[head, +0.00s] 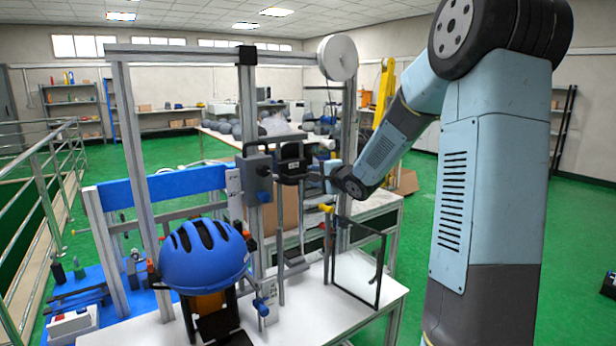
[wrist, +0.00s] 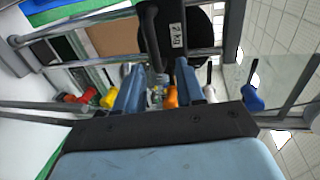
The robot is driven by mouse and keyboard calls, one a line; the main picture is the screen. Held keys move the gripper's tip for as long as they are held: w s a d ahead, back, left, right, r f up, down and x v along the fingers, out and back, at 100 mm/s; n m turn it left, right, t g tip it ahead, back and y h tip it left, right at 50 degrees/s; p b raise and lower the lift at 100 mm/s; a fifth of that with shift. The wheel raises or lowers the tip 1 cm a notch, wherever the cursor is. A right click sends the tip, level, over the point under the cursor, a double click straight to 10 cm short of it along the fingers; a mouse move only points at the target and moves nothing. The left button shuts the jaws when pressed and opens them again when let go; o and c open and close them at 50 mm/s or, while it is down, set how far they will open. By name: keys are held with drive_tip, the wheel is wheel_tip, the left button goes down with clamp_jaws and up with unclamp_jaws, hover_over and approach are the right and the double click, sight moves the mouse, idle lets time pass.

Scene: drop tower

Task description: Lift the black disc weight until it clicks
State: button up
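The black disc weight (wrist: 201,38), labelled 2 kg, shows at the top of the wrist view, ahead of my fingers. In the head view the dark weight assembly (head: 291,160) hangs on the tower's carriage. A dark bar-like handle (wrist: 151,42) is in front of the disc. My gripper (wrist: 158,66) has its two blue fingers apart, with a clear gap between them, and the handle's end is near that gap. I see no finger touching it. In the head view my gripper (head: 322,178) is just right of the weight, partly hidden by the wrist.
A clear framed panel (head: 356,266) stands at the right of the tower. Grey posts (head: 133,180) and guide rods surround the weight. Yellow (wrist: 110,98) and orange-handled parts are near my fingers.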

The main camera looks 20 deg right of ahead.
drive_tip(key=v, duration=0.6)
drive_tip(key=shift+s+d, duration=0.1)
idle(0.4)
drive_tip(key=s+a+n+g+h, duration=0.1)
drive_tip(key=s+a+n+g, duration=0.1)
drive_tip(key=s, duration=1)
drive_tip(key=s+a+r+n+g+h, duration=0.1)
drive_tip(key=s+a+n+g+h, duration=0.1)
drive_tip(key=s+n+g, duration=0.2)
drive_tip(key=s+a+n+g+h, duration=0.1)
drive_tip(key=s+a+n+g, duration=0.2)
drive_tip(key=s+n, duration=0.5)
drive_tip(key=s, duration=1.3)
drive_tip(key=shift+r+h, duration=0.25)
drive_tip(key=shift+h, duration=0.15)
